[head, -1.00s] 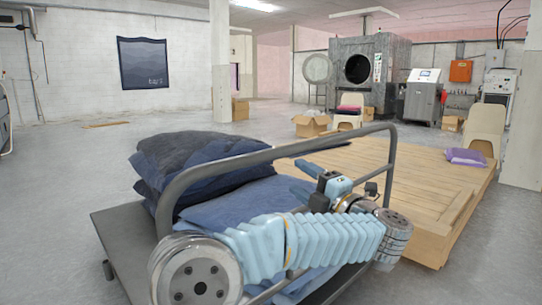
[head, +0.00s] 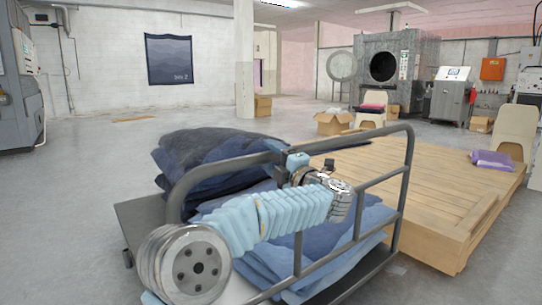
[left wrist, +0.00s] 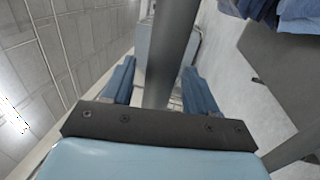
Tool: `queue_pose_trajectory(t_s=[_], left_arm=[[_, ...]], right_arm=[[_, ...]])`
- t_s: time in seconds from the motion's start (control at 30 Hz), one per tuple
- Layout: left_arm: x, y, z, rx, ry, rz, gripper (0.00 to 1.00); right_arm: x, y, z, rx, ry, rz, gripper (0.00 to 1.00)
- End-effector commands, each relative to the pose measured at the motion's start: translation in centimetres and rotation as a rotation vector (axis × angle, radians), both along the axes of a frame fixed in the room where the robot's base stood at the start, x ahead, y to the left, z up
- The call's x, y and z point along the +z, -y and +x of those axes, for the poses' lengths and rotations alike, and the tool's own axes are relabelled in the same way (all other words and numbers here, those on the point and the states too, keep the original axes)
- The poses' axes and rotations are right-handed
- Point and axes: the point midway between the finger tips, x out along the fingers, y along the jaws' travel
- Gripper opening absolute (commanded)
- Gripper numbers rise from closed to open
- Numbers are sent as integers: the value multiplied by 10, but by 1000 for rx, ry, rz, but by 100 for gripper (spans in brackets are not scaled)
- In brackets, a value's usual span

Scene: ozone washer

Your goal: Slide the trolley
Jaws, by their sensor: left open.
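The trolley is a grey platform cart with a tubular metal handle (head: 350,140) facing me and a flat deck (head: 140,226) behind it. Dark blue fabric bundles (head: 212,153) and lighter blue ones (head: 325,247) lie on the deck. My left gripper (head: 285,157) is at the handle's top rail. In the left wrist view, the blue fingers of my left gripper (left wrist: 158,68) are apart, one on each side of a grey bar (left wrist: 172,50), and are not closed on it. My right gripper does not show.
A low wooden platform (head: 430,195) stands close to the trolley's right, with a purple packet (head: 492,160) on it. Cardboard boxes (head: 333,123), chairs and a large washer (head: 390,70) are farther back. A grey machine (head: 18,95) stands far left. The floor left of the trolley is clear.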

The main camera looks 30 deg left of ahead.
Motion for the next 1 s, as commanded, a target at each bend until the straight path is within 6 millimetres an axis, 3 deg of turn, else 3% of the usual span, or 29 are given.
queue_pose_trajectory(t_s=[0.37,0.77,1.0], left_arm=[[1,-7,3,-2,-1,1,58],[1,-6,3,-2,-1,1,0],[-1,0,1,-3,-1,0,0]], right_arm=[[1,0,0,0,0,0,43],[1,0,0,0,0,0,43],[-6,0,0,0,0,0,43]])
